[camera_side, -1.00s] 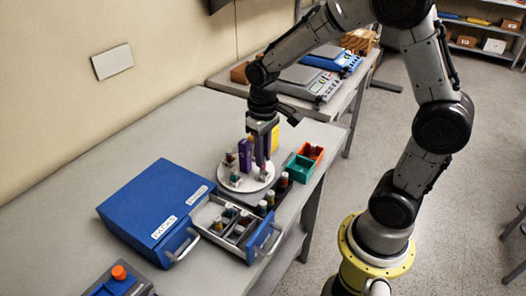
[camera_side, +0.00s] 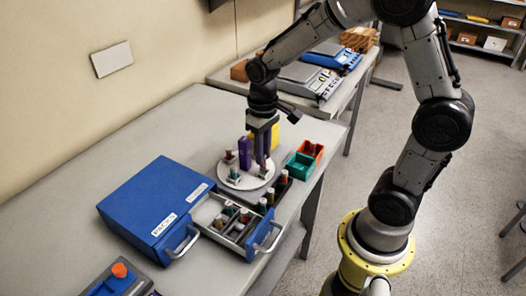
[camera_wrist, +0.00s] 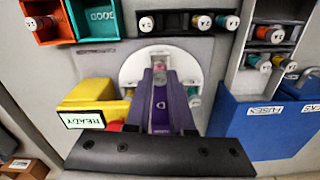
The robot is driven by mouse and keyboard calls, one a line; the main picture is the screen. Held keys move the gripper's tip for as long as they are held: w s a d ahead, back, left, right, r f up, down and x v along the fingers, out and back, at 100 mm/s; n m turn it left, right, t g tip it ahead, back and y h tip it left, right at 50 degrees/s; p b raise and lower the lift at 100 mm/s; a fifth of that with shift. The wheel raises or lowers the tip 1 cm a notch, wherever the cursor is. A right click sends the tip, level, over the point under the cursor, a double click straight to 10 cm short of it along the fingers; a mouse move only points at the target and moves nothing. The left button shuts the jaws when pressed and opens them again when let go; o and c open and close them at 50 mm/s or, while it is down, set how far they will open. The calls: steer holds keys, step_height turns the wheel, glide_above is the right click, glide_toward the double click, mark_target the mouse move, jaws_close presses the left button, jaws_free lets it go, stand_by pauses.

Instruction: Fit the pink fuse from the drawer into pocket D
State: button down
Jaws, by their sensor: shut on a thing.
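The drawer (camera_side: 252,250) of the blue cabinet (camera_side: 150,200) stands open with several fuses.
Other fuses (camera_side: 233,173) stand on the plate. A yellow block (camera_wrist: 95,95) with a READY display is close beside the gripper. A green bin (camera_side: 299,167) and an orange bin (camera_side: 312,150) stand to the right. The table (camera_side: 150,130) is bare toward the wall.

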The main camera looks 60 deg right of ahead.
steer(key=shift+f, duration=1.05)
steer(key=c, duration=1.1)
jaws_free()
steer(key=shift+r, duration=0.2)
steer(key=shift+r, duration=0.95)
steer(key=o, duration=0.6)
steer(key=shift+c, duration=0.2)
steer(key=shift+r, duration=1.2)
